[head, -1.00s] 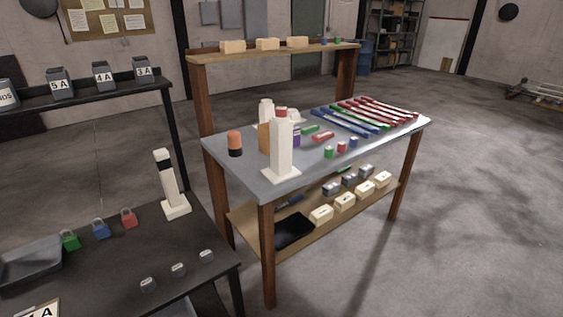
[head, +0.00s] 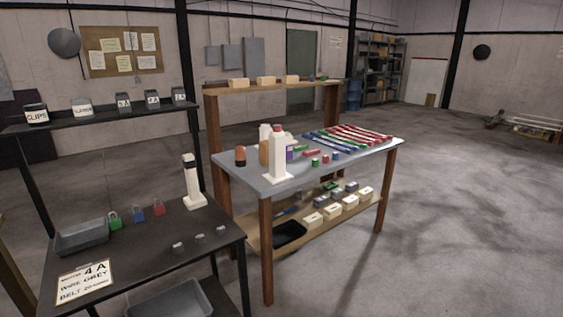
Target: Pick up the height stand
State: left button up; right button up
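Two upright white posts on square bases look like stands, and I cannot tell for sure which is the height stand. One white post with a black band near its top (head: 192,184) stands on the back right part of the dark table (head: 210,249). The other, a wider white post with a red top (head: 277,156), stands on the front left part of the grey-topped workbench (head: 240,170). Neither of my grippers shows in the head view.
Green (head: 114,220), blue (head: 138,214) and red (head: 159,207) padlocks, a grey tray (head: 82,238) and a "4 A" sign (head: 85,281) are on the dark table. Labelled bins (head: 83,107) line the shelf behind. Open floor (head: 470,220) lies right of the workbench.

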aim_at(277, 141)
jog(key=z, duration=0.7)
jog(key=i, duration=0.85)
jog(key=z, duration=0.9)
jog(key=i, duration=2.2)
jog(key=u, duration=1.5)
jog(key=i, duration=0.65)
jog(key=u, duration=0.7)
